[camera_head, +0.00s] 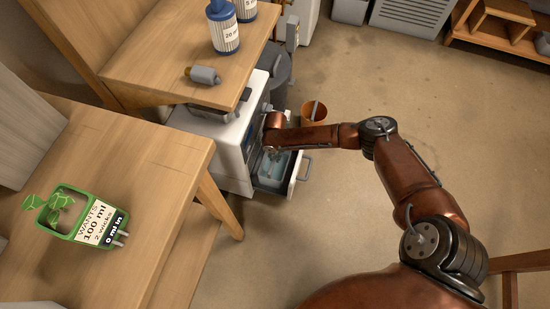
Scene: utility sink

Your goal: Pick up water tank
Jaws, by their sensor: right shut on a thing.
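The water tank (268,182) is a grey, open-topped, drawer-like box with something light blue inside. It sits at the front of a white appliance (233,133), partly out of it, with a grey handle (306,169) on its right side. My right gripper (272,153) reaches down over the tank from above and is shut on part of it. The fingertips are small and partly hidden, so the exact contact is unclear. My left gripper is out of view.
A wooden table (150,150) at left holds a green planter (72,215) with a "100 ml" label. A wooden shelf (150,55) with bottles (223,30) overhangs the appliance. The floor to the right is open.

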